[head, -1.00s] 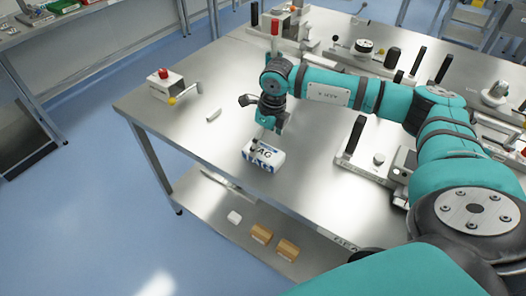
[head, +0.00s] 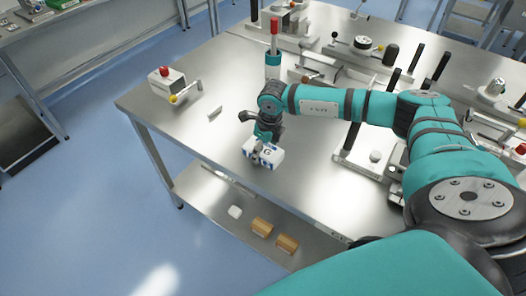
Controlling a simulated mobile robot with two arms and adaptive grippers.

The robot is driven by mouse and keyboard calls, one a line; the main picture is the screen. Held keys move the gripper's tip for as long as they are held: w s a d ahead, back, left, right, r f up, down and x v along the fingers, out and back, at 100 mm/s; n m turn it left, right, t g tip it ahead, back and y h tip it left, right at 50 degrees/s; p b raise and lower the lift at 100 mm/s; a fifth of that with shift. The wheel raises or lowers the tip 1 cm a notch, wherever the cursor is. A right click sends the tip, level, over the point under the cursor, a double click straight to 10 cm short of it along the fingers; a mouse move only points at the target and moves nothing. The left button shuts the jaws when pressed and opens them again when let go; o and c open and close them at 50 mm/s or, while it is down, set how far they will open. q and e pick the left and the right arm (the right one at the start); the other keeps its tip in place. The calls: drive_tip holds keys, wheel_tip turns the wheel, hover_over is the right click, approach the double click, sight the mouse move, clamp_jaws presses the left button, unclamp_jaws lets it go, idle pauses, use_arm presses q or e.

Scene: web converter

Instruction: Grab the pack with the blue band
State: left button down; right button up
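The pack (head: 272,157) is a small white block with blue markings and dark lettering. It lies on the steel table (head: 215,88) near its left front edge. My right gripper (head: 258,152) points down right at the pack and overlaps its upper left part. Its fingers are small and partly lost against the pack, so I cannot tell whether they are shut on it. My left gripper is not in view.
A white box with a red button (head: 163,78) and a small pale piece (head: 215,112) stand left of my arm. A red-topped post (head: 274,38) stands behind it. Fixtures with black handles (head: 350,133) fill the right. Cardboard boxes (head: 261,227) lie on the lower shelf.

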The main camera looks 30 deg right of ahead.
drive_tip(key=c, duration=0.7)
drive_tip(key=shift+r, duration=0.2)
